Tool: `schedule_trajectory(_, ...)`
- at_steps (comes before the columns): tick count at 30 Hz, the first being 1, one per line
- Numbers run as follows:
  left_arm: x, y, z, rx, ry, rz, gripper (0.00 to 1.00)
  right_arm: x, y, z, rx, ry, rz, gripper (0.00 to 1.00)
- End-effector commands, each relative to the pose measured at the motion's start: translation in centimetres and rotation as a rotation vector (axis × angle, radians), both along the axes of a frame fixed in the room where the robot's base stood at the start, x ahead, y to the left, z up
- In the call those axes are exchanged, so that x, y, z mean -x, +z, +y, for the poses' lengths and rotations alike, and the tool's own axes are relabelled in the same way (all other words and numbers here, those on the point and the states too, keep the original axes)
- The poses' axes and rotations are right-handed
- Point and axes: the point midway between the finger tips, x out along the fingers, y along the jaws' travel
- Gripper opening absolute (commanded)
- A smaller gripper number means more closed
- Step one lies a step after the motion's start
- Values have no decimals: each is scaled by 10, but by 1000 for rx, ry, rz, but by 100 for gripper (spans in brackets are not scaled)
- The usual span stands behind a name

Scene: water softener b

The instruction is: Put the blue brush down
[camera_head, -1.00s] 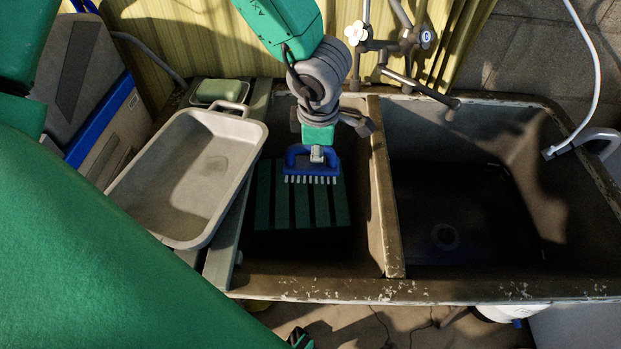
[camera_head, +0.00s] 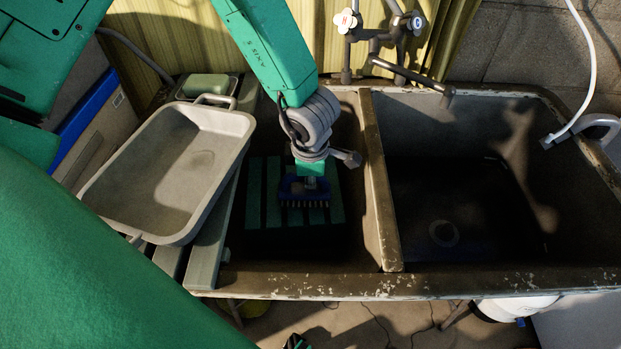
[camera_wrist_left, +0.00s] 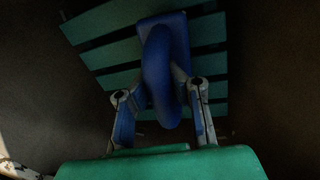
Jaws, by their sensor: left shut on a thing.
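The blue brush (camera_head: 303,188) is low inside the left sink basin (camera_head: 350,235), bristles facing down and toward the front. It is over or on a green slatted rack (camera_head: 264,205); I cannot tell whether the bristles touch the slats. My left gripper (camera_head: 310,181) is shut on the brush's handle. In the left wrist view the gripper's fingers (camera_wrist_left: 160,95) stand on both sides of the blue looped handle (camera_wrist_left: 160,75), with the green slats (camera_wrist_left: 105,50) behind. My right gripper is not in view.
A grey metal tray (camera_head: 160,185) sits on slats to the left of the basin, with green soap (camera_head: 206,85) in a dish behind it. A divider (camera_head: 378,180) separates the empty-looking right basin (camera_head: 470,200). Taps (camera_head: 380,30) stand at the back.

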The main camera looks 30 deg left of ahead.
Motion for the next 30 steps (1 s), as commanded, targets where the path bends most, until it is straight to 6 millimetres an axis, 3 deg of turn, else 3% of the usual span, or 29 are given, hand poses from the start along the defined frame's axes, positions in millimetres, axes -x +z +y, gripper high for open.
schedule_trajectory(5, 0, -5, 1, 1, 0, 1, 0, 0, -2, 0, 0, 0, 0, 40)
schedule_trajectory(7, 0, -4, 1, 1, 0, 0, 26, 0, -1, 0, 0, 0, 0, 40)
schedule_trajectory(18, 0, 0, 1, 0, 1, 0, 27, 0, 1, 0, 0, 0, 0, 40)
schedule_trajectory(23, 3, 22, -1, 0, 0, -1, 27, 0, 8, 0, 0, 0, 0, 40)
schedule_trajectory(30, 11, 75, -6, 1, 0, -3, 27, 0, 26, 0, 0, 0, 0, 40)
